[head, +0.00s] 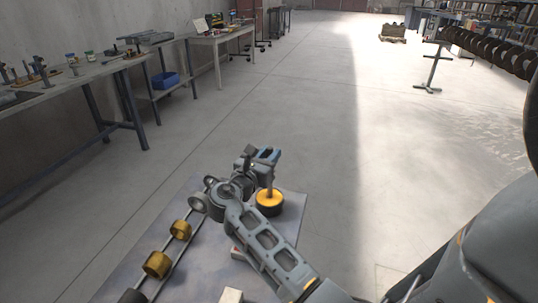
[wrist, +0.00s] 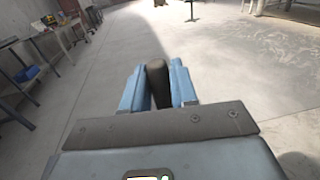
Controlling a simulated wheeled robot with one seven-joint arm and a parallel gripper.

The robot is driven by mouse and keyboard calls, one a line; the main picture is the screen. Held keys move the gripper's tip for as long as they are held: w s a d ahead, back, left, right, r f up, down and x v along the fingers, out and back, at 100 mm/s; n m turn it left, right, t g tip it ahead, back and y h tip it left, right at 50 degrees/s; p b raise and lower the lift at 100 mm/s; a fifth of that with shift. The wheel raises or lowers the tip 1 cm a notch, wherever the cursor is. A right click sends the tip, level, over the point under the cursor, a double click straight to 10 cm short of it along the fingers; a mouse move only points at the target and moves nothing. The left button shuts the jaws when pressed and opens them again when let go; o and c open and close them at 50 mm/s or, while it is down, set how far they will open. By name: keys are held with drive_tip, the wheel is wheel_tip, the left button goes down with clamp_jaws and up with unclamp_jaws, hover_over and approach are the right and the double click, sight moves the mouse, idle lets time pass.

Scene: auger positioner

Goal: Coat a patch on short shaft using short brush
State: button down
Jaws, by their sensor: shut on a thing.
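My gripper (head: 264,154) has blue fingers and is above the table's far right part. In the wrist view, the fingers (wrist: 157,88) are shut on a dark rounded handle (wrist: 157,76), likely the short brush. In the head view, a tan-brown piece (head: 269,184) runs down from the gripper to a round black and yellow pot (head: 268,206). I cannot tell whether its lower end is inside the pot. The short shaft cannot be picked out for sure. Several brass and dark ring-shaped pieces (head: 157,265) line up along thin rails at the table's left.
The grey table (head: 215,265) is under my arm, with a pale block (head: 231,295) near its front. A workbench (head: 60,82) with small parts stands along the left wall, with a blue bin (head: 166,80) on a lower shelf. A large auger (head: 490,48) is at right. The floor beyond is open.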

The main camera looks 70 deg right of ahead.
drive_tip(key=shift+r+p, duration=3.5)
drive_tip(key=shift+p, duration=0.45)
drive_tip(key=shift+f, duration=0.1)
